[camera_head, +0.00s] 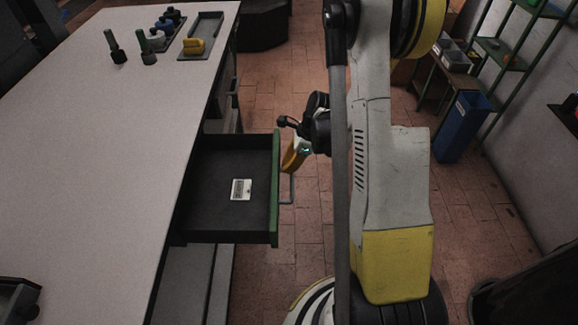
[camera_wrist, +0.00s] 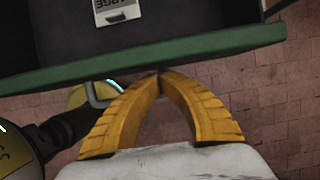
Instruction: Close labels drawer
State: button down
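The labels drawer (camera_head: 208,160) stands open, pulled out to the right from under the bench. Its green front (camera_head: 275,195) carries a grey bar handle (camera_head: 289,190). A white printed card (camera_head: 241,189) lies inside. In the wrist view the green front (camera_wrist: 200,50) crosses the upper picture and the handle (camera_wrist: 97,97) shows left of my fingers. My gripper (camera_head: 288,168) is at the outer side of the drawer front, near its far half. Its yellow fingers meet at the tips (camera_wrist: 160,74), empty, at or very near the front; contact is unclear.
The pale benchtop (camera_head: 120,160) holds several dark knobbed pieces (camera_head: 148,48) and a tray (camera_head: 205,30) with a yellow piece at the far end. A blue bin (camera_head: 462,127) and green shelving (camera_head: 510,50) stand at the right. Tiled floor beside the drawer is clear.

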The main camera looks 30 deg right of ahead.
jog(key=b, duration=0.2)
send_over(225, 183)
jog(key=w+a, duration=0.2)
jog(key=w, duration=0.3)
jog(key=shift+s, duration=0.15)
